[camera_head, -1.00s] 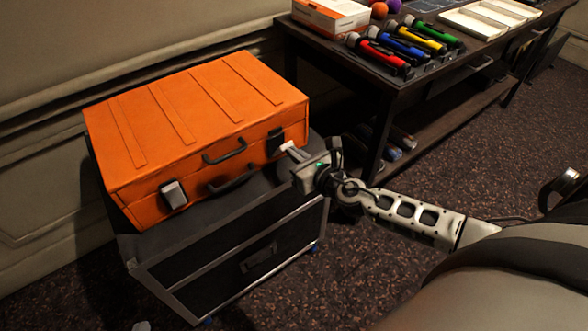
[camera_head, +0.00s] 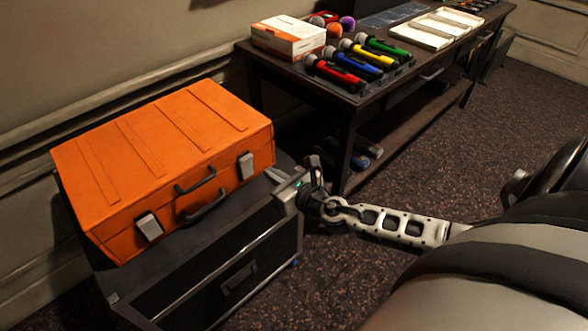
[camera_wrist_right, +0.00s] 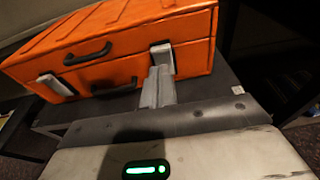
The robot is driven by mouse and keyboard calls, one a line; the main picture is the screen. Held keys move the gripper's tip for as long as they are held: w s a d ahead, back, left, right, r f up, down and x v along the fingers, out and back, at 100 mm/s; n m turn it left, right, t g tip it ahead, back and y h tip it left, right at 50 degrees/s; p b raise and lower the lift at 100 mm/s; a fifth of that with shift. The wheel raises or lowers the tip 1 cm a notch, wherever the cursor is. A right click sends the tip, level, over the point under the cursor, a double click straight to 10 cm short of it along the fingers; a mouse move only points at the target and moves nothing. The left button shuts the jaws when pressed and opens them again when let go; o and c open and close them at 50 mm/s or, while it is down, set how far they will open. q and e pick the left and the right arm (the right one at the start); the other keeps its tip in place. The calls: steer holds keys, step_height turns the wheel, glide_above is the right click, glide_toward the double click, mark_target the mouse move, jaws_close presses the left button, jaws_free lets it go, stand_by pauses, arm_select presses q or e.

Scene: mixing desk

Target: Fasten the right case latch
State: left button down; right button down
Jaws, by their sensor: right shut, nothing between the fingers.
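The orange case (camera_head: 160,160) lies closed on a dark wheeled cabinet (camera_head: 230,255). Its right latch (camera_head: 245,165) shows as a light grey plate lying against the case front across the lid seam. The right wrist view shows this latch (camera_wrist_right: 161,55) too, just beyond my fingers. The left latch (camera_head: 149,226) looks the same. My right gripper (camera_head: 274,176) is shut and empty, to the right of the right latch and apart from it in the head view. Its closed fingers (camera_wrist_right: 158,86) point at the case in the wrist view. My left gripper is not in view.
Two dark handles, upper (camera_head: 196,178) and lower (camera_head: 206,206), sit between the latches. A dark table (camera_head: 345,110) behind holds several coloured microphones, a white-and-orange box (camera_head: 288,37) and white trays (camera_head: 430,28). Open carpet lies to the right.

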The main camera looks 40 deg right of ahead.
steer(key=s+r+p, duration=0.1)
steer(key=s+r, duration=0.4)
steer(key=shift+d+r+p, duration=0.2)
steer(key=shift+r+p, duration=0.1)
steer(key=s+a+f+m+g, duration=0.2)
steer(key=s+a+f+m, duration=0.2)
steer(key=m, duration=1.3)
steer(key=s+a+f+m+g+y, duration=0.1)
steer(key=s+a+f+m+g, duration=0.2)
steer(key=s+a+m, duration=0.6)
steer(key=a+f+m, duration=0.1)
steer(key=m, duration=0.7)
steer(key=shift+s+a+f, duration=0.15)
steer(key=shift+f, duration=0.2)
